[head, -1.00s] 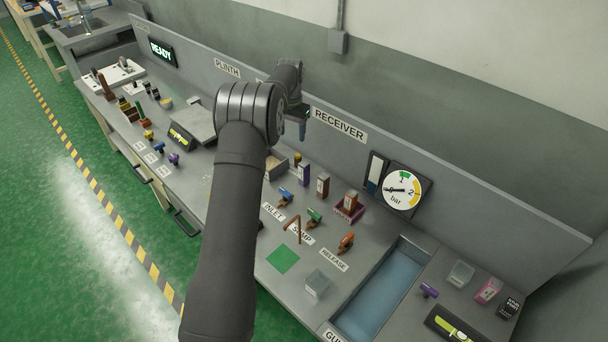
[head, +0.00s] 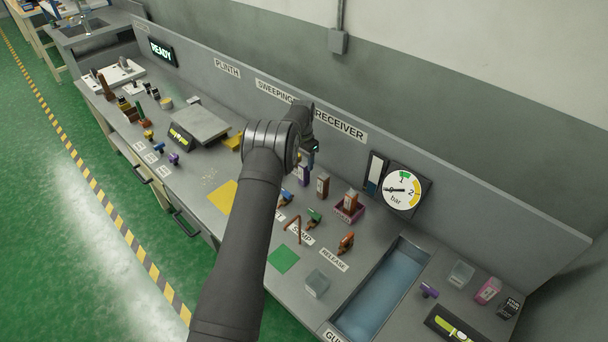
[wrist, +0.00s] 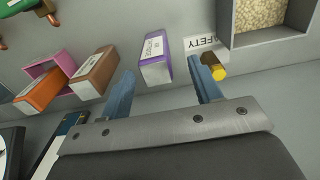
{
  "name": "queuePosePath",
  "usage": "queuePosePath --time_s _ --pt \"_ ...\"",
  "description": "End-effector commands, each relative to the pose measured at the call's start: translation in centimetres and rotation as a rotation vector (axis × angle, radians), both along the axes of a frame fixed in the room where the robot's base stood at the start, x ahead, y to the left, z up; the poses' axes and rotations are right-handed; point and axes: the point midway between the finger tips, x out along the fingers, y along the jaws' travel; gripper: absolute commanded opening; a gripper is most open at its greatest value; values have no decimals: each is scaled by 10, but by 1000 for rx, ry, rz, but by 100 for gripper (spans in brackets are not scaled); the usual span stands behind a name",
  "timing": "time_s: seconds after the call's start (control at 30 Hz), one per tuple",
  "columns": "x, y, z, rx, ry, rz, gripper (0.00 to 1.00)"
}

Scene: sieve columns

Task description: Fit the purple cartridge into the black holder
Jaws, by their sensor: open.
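The purple cartridge (wrist: 155,58), a box with purple edges and a white label, stands on the bench ahead of my fingertips in the wrist view. In the head view the purple cartridge (head: 303,176) shows partly beneath my wrist. My gripper (wrist: 160,70) is open and empty, its two blue fingers spread to either side of the cartridge's line. I see no clear gap or contact between them. In the head view my gripper (head: 313,150) is mostly hidden by my arm. I cannot pick out the black holder for sure; a black box (head: 509,307) with white lettering stands at the far right.
A brown cartridge (wrist: 94,72) stands beside the purple one, then an orange cartridge (wrist: 38,91) in a pink holder (wrist: 47,67). A yellow knob (wrist: 213,72) is close to the right finger. A tray of grains (wrist: 258,17) lies at the upper right. The back wall stands close behind.

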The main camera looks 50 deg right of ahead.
Motion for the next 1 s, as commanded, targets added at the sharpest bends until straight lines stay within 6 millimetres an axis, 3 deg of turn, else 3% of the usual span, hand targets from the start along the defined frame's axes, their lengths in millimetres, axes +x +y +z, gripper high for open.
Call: queuePosePath --time_s 0.17,0.47,0.7,0.73,0.9,1.0 --pt "-1 0 -9 0 0 0 58" --pt "-5 0 -50 0 0 1 58" --pt "-5 0 -54 -1 -1 0 58" --pt "-5 0 -54 -1 -1 0 56" --pt "-5 0 -54 -1 -1 0 23" --pt "-5 0 -54 -1 -1 0 8"
